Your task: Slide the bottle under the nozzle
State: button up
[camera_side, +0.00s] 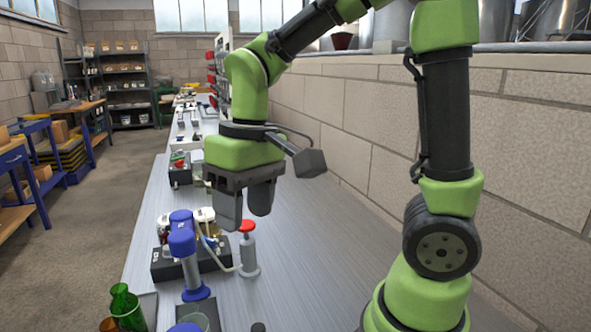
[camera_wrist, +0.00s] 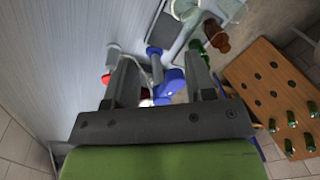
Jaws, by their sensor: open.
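A green bottle (camera_side: 127,309) stands at the front left of the bench, with a brown bottle (camera_side: 108,325) beside it, cut off by the picture's edge. In the wrist view the green bottle (camera_wrist: 197,47) and brown bottle (camera_wrist: 214,34) lie beyond the right finger. A blue-headed post (camera_side: 185,262) stands by a dark block with hoses; I cannot tell which part is the nozzle. My gripper (camera_side: 246,214) is open and empty, pointing down above the bench, behind and right of the bottles. In the wrist view its fingers (camera_wrist: 158,72) flank part of the blue fitting (camera_wrist: 170,86).
A red-topped cylinder (camera_side: 248,251) stands right of the dark block (camera_side: 162,269), close below my gripper. A wooden rack (camera_wrist: 268,82) holds several green bottles off the bench. The bench's right side is clear.

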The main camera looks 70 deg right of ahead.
jog(key=s+r+m+t, duration=0.1)
jog(key=s+r+t, duration=0.4)
jog(key=s, duration=0.2)
jog(key=shift+d+r+m+y, duration=0.15)
jog(key=shift+r+m+y, duration=0.2)
jog(key=shift+m+y, duration=0.05)
